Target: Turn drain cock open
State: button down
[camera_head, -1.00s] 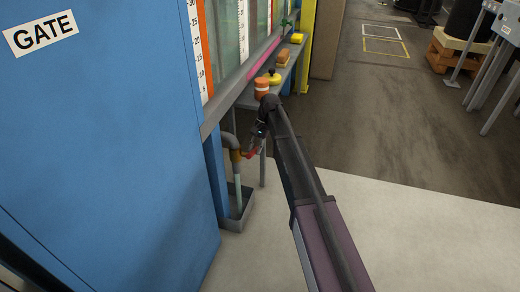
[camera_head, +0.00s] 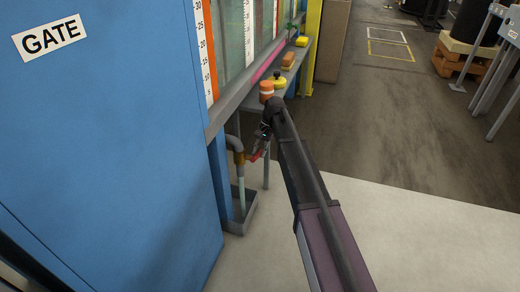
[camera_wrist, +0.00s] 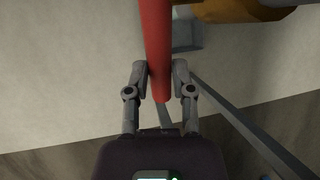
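The drain cock's red lever (camera_wrist: 156,45) runs down from the top of the wrist view, and its end lies between the fingers of my gripper (camera_wrist: 160,75). The fingers sit close against both sides of the lever and look shut on it. The brass-coloured cock body (camera_wrist: 245,9) is at the top right, partly cut off. In the head view my gripper (camera_head: 261,143) is at the red lever (camera_head: 257,155), right of the brass cock (camera_head: 239,158) under the grey elbow pipe (camera_head: 234,142). A pale vertical streak (camera_head: 242,195) hangs below the cock.
A grey catch bin (camera_head: 238,226) stands on the floor under the pipe. The blue cabinet (camera_head: 110,150) with the GATE label fills the left.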

notch_tip(320, 180, up, 15)
jog(key=d+t+h+p, duration=0.2)
jog(key=t+p, duration=0.3)
jog(key=p, duration=1.1)
jog(key=shift+w+r+n+h, duration=0.2)
jog(key=shift+n+h, duration=0.1)
jog(key=shift+h, duration=0.3)
jog(key=shift+a+f, duration=0.1)
jog(key=shift+f, duration=0.15)
jog(key=shift+s+a+f+b, duration=0.1)
jog(key=shift+a+f+b, duration=0.15)
jog(key=shift+f+b, duration=1.95)
jog(key=shift+a+f+b, duration=0.3)
jog(key=shift+f+b, duration=1.85)
jog(key=shift+s+a+f+b, duration=0.1)
jog(key=shift+a+f+b, duration=0.15)
jog(key=shift+f+b, duration=1.95)
jog(key=shift+w+f, duration=0.1)
jog(key=shift+f, duration=0.05)
